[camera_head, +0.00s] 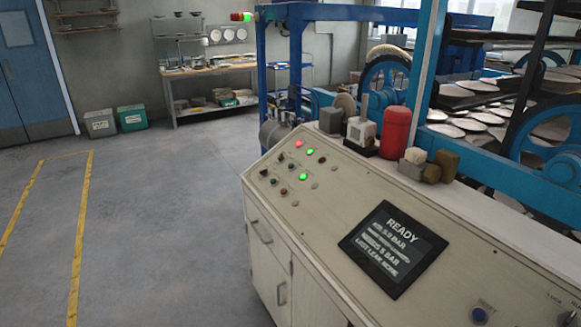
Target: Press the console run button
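The console (330,220) is a cream cabinet with a sloped top that fills the lower right of the head view. A black screen (393,248) on it reads READY, with smaller lines of text below. A blue button (479,314) sits at the lower right of the panel, with a small label beside it too small to read. At the panel's far left end are several small knobs and lamps, with a red lamp (299,143) and green lamps (303,177) lit. I cannot tell which control is the run button. Neither gripper is in view.
A blue machine frame with wheels and racks of pale plates (470,124) stands behind the console. A red cylinder (395,131) and small blocks stand on the console's back ledge. Open floor (165,220) with yellow lines (80,240) lies to the left. A workbench (210,70) stands behind.

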